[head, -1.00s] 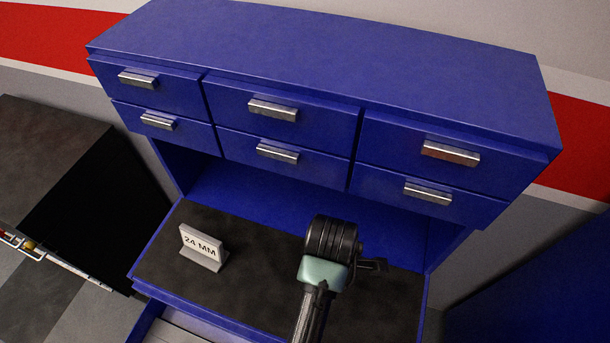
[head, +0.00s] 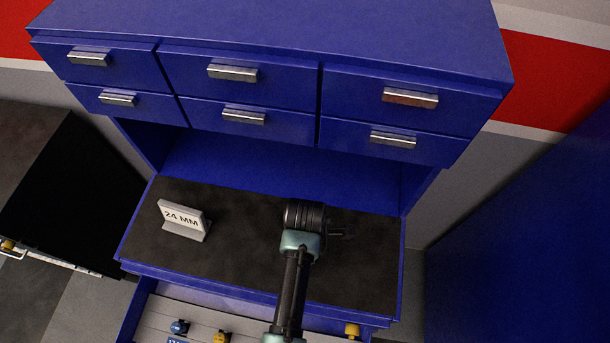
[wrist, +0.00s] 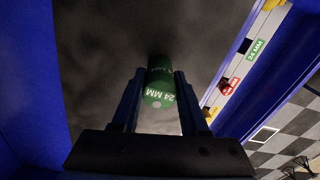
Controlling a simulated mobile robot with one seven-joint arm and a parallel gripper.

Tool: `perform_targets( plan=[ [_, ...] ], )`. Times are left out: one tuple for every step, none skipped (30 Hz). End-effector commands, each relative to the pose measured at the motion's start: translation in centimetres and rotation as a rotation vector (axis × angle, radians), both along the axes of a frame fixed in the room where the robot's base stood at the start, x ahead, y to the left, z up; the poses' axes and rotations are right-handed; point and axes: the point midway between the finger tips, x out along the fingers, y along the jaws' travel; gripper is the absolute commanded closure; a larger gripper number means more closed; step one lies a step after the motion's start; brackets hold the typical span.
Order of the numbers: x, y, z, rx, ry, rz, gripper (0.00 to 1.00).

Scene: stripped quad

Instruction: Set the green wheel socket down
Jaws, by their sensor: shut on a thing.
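The green wheel socket (wrist: 158,88), marked 24 MM, shows in the wrist view between the two fingers of my gripper (wrist: 158,98). My gripper is shut on it, over the dark worktop. In the head view my gripper (head: 340,232) is at the right part of the dark worktop (head: 255,250), and my own arm hides the socket. I cannot tell whether the socket touches the worktop. A grey sign (head: 183,220) reading 24 MM stands on the worktop, left of my gripper.
Blue drawers (head: 245,92) with metal handles overhang the back of the worktop. An open drawer (head: 210,315) below its front edge holds coloured sockets, including a yellow one (head: 221,337). The worktop between sign and gripper is clear. A tall blue panel (head: 530,230) stands at right.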

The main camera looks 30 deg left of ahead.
Motion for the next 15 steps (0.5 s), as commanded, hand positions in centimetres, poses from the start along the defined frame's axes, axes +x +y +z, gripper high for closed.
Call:
perform_targets(
  plan=[
    [0.03,-0.01,-0.25,0.000,0.000,-0.001,1.00],
    [0.01,-0.02,-0.28,0.000,0.000,-0.001,0.54],
    [0.01,-0.02,-0.20,0.000,0.000,-0.001,0.47],
    [0.01,-0.02,-0.19,0.000,0.000,-0.001,0.42],
    [0.00,-0.01,-0.19,0.000,0.000,-0.001,0.36],
    [0.00,-0.01,-0.19,0.000,0.000,-0.001,0.29],
    [0.00,-0.01,-0.19,0.000,0.000,-0.001,0.26],
    [0.00,-0.01,-0.19,0.000,0.000,-0.001,0.26],
    [0.00,-0.01,-0.19,0.000,0.000,0.000,0.26],
    [0.00,-0.01,-0.19,0.000,0.000,0.000,0.26],
    [0.00,-0.01,-0.19,0.000,0.000,0.000,0.26],
    [0.00,-0.01,-0.18,0.000,0.000,0.000,0.26],
    [-0.01,0.00,-0.18,0.000,0.000,0.000,0.26],
    [0.00,-0.01,-0.17,0.000,0.000,0.000,0.26],
    [0.00,0.00,-0.11,0.000,0.000,0.000,0.26]
  ],
)
